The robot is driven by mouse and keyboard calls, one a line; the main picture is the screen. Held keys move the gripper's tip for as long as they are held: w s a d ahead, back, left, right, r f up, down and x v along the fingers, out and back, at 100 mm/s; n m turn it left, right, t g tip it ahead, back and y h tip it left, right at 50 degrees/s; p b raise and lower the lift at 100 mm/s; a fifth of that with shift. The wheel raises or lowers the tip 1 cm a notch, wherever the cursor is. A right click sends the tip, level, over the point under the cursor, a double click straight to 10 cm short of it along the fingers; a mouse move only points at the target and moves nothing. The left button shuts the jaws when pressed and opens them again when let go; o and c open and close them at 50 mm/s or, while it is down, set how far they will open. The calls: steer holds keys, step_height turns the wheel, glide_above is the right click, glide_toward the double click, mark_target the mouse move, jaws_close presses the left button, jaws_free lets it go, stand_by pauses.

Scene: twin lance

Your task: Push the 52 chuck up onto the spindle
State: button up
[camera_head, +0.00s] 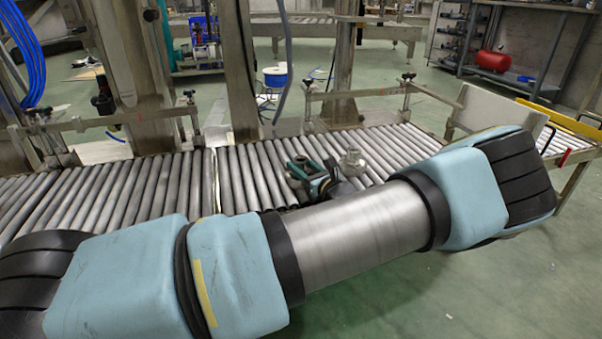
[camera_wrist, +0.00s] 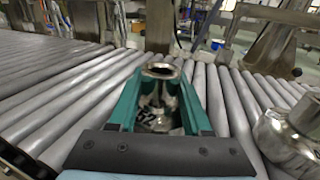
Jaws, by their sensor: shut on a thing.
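My gripper (camera_wrist: 160,84) has green fingers and is shut on the 52 chuck (camera_wrist: 159,73), a shiny metal piece with a flared round rim on top and a narrower body. Dark markings that look like "52" show low on it, between the fingers. In the head view my gripper (camera_head: 306,170) is over the roller conveyor, and my arm hides part of it; the chuck cannot be made out there. I cannot pick out the spindle with certainty in either view.
A second metal fitting (camera_wrist: 287,136) stands on the rollers right of my gripper, also seen in the head view (camera_head: 352,162). The roller conveyor (camera_head: 235,180) runs across the scene. Metal posts (camera_head: 235,75), clamps and a hanging hose (camera_head: 287,60) stand behind.

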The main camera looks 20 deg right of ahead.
steer(key=shift+r, duration=0.2)
jaws_close()
steer(key=shift+r+p, duration=1.4)
steer(key=shift+p, duration=0.1)
steer(key=shift+w+a, duration=0.1)
